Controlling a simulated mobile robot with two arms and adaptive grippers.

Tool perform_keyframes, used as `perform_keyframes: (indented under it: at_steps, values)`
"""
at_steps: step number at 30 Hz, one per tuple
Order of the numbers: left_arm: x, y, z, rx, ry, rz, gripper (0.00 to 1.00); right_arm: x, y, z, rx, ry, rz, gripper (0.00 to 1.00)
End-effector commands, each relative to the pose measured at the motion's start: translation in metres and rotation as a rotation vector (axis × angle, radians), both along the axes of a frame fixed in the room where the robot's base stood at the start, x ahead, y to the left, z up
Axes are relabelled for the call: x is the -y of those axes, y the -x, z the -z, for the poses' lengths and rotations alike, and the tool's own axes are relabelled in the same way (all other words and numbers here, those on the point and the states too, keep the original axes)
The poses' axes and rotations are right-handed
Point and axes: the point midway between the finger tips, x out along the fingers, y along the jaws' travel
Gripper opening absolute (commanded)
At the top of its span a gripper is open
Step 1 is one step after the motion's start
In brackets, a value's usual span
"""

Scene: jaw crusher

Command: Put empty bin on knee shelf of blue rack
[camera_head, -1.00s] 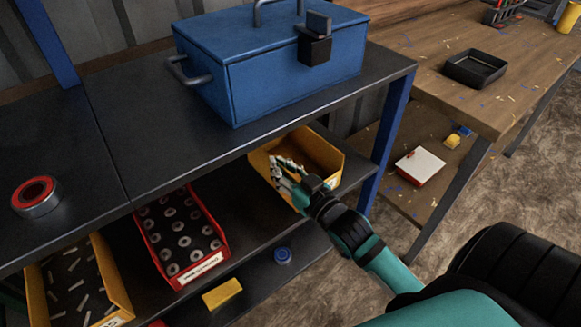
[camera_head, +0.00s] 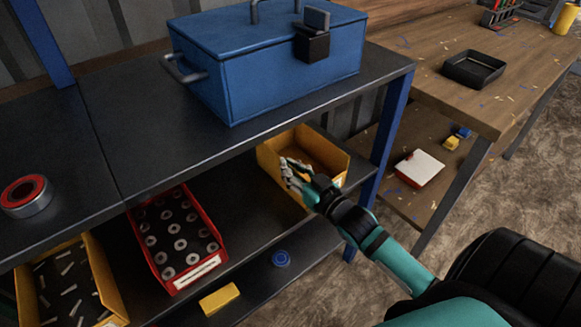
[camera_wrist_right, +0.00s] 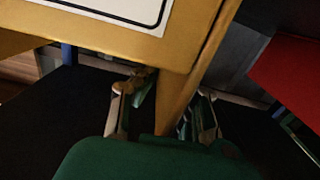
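The empty yellow bin (camera_head: 339,171) sits at the right end of the shelf below the top board of the blue rack (camera_head: 393,135). No parts show inside it. There the fingers of my right gripper (camera_wrist_right: 165,105) stand apart, on either side of the bin's wall, with gaps showing. My left gripper is out of view.
A red bin of washers (camera_head: 170,268) and a yellow bin of pins (camera_head: 108,285) stand left on the same shelf. A blue toolbox (camera_head: 290,75) is on top, near a red-and-grey ring (camera_head: 27,196). A wooden bench (camera_head: 455,90) stands right.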

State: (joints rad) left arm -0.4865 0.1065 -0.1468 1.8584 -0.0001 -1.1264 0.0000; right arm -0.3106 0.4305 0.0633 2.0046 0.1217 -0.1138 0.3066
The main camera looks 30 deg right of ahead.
Motion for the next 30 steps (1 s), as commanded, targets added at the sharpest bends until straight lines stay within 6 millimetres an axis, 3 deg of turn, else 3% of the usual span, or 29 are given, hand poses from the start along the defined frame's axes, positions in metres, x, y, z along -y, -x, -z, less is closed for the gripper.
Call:
perform_keyframes:
  at_steps: [1,3,7,17,21,30]
  values:
    - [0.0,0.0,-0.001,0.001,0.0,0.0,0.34,0.0,0.0,0.002,0.001,0.001,0.0,0.0]
    - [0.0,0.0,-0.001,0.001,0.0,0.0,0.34,0.0,0.0,0.002,-0.001,0.0,0.0,0.14]
    - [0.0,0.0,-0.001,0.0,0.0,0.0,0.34,0.0,0.0,0.002,-0.001,0.0,0.0,0.29]
    - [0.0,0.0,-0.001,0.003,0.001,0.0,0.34,0.0,0.002,-0.001,-0.003,0.0,0.0,0.29]
    - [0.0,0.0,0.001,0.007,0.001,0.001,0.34,0.002,0.022,0.0,-0.006,0.0,0.001,0.29]
    - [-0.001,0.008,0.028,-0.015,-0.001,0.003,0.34,0.007,0.085,0.0,-0.006,-0.001,0.001,0.29]
